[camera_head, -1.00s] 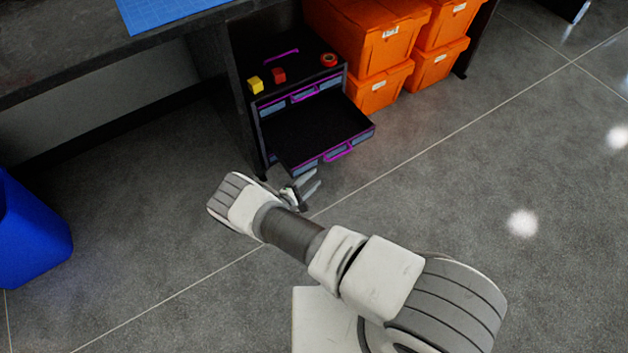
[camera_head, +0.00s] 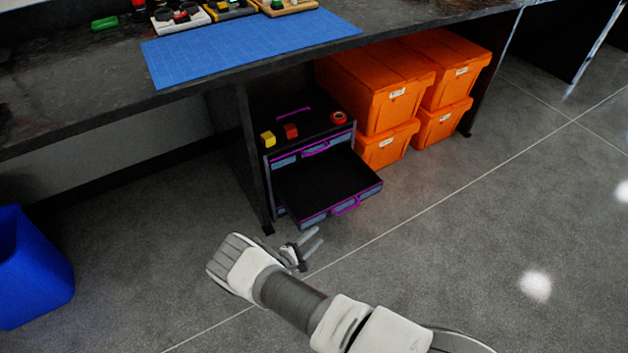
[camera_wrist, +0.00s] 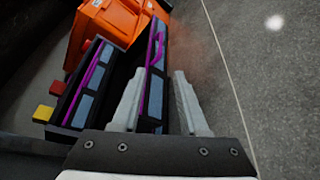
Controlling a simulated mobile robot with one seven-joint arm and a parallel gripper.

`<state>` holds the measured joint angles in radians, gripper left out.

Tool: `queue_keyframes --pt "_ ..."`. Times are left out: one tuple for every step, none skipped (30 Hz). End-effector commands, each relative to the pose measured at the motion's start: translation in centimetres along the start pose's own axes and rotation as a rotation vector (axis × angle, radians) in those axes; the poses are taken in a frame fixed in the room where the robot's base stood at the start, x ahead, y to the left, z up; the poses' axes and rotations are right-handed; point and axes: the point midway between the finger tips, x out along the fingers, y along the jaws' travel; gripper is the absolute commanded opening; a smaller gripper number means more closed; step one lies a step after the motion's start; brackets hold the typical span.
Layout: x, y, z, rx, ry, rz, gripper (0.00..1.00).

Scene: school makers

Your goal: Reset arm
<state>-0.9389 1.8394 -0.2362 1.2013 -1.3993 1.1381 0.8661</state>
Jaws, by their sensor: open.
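My gripper (camera_head: 309,241) is open and empty, held over the floor just in front of the black drawer cabinet (camera_head: 267,178). In the wrist view my gripper's fingers (camera_wrist: 160,102) stand apart, with the left finger overlapping the front of the open drawer (camera_wrist: 157,55); I cannot tell whether it touches. The drawer, with a purple handle (camera_head: 347,206), is pulled out and looks empty in the head view. My arm reaches up from the lower right of the head view.
A yellow block (camera_head: 267,139), a red block (camera_head: 291,131) and a red tape roll (camera_head: 339,117) sit on the cabinet under the workbench (camera_head: 90,120). Orange bins (camera_head: 385,148) stand to its right. A blue bin (camera_head: 35,270) is at left. The floor at right is clear.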

Motion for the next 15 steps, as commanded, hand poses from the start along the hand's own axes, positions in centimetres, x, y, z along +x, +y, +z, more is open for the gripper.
queue_keyframes --pt "0.0 0.0 0.0 0.0 0.0 0.0 0.43" --pt "0.0 0.0 0.0 0.0 0.0 0.0 0.43" --pt "0.0 0.0 0.0 0.0 0.0 0.0 0.43" --pt "0.0 0.0 0.0 0.0 0.0 0.0 0.43" --pt "0.0 0.1 0.0 0.002 -0.001 -0.002 0.43" --pt "0.0 0.3 0.1 0.006 -0.005 -0.006 0.43" --pt "0.1 0.7 0.2 0.01 -0.01 -0.011 0.43" --pt "0.1 1.1 0.3 0.017 -0.016 -0.019 0.43" --pt "0.2 1.9 0.6 0.03 -0.028 -0.033 0.43" --pt "0.3 2.5 0.9 0.041 -0.039 -0.047 0.43" --pt "0.4 3.3 1.2 0.053 -0.053 -0.064 0.43" --pt "0.5 4.5 1.8 0.074 -0.072 -0.089 0.43" --pt "0.6 5.5 2.3 0.09 -0.088 -0.11 0.43" --pt "0.7 6.4 2.8 0.107 -0.105 -0.133 0.43" --pt "0.8 7.7 3.6 0.13 -0.126 -0.163 0.43"
